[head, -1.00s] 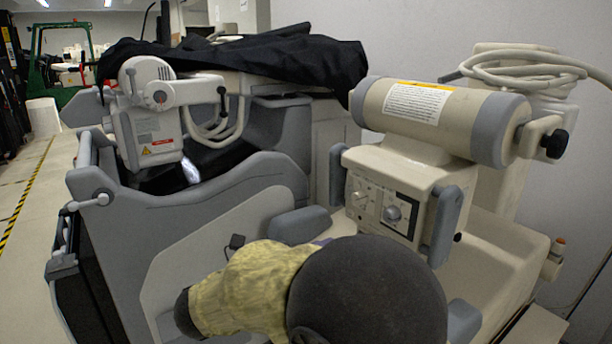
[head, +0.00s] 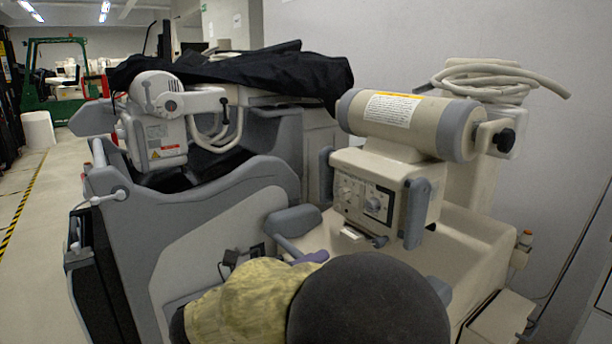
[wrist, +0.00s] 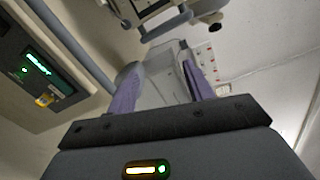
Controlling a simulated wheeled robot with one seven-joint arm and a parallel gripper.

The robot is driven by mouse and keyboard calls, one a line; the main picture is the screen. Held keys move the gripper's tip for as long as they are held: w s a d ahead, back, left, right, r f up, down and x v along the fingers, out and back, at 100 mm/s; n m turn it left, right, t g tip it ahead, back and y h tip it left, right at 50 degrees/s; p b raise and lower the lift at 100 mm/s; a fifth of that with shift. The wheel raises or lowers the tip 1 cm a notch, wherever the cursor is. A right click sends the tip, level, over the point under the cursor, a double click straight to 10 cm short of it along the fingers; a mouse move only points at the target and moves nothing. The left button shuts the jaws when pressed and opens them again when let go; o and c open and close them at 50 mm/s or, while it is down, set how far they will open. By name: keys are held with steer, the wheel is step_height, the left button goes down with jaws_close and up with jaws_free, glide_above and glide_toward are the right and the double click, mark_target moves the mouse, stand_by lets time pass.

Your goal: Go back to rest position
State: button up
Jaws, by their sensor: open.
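My gripper (wrist: 160,85) shows in the wrist view with its two purple fingers apart, and I see nothing held between them. In the head view, my arm's yellow-covered section and dark round joint fill the bottom middle. A small purple part, probably a finger of my gripper, shows just above the yellow cover; the rest of the gripper is hidden there. It appears in front of the beige machine (head: 470,235), near a grey padded arm. I cannot tell whether it touches anything.
A grey cart (head: 205,225) stands left of the beige machine, with a black cloth (head: 240,72) draped over its top. A beige cylinder (head: 405,120) tops the machine. Open floor (head: 30,250) lies at far left, with a striped line. A wall closes the right.

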steer(key=w+d+f+n+t+y, duration=0.2)
steer(key=w+n+t+y, duration=0.2)
steer(key=w+n+y, duration=0.45)
step_height(320, 180, down, 7)
steer(key=d+n+g+y, duration=0.2)
steer(key=n+y, duration=0.3)
steer(key=n, duration=0.6)
steer(key=s+d+f+n+g, duration=0.5)
steer(key=s+f+n, duration=0.15)
steer(key=s, duration=0.35)
steer(key=s+d+f+n+g, duration=0.5)
steer(key=s+d+f+g, duration=0.15)
steer(key=s, duration=0.35)
step_height(320, 180, up, 36)
steer(key=a+p, duration=0.1)
steer(key=p, duration=3.4)
steer(key=shift+w+f+t+p, duration=0.15)
steer(key=shift+w+t+p, duration=0.05)
steer(key=shift+t+p, duration=0.15)
steer(key=shift+y, duration=0.25)
steer(key=shift+w, duration=0.1)
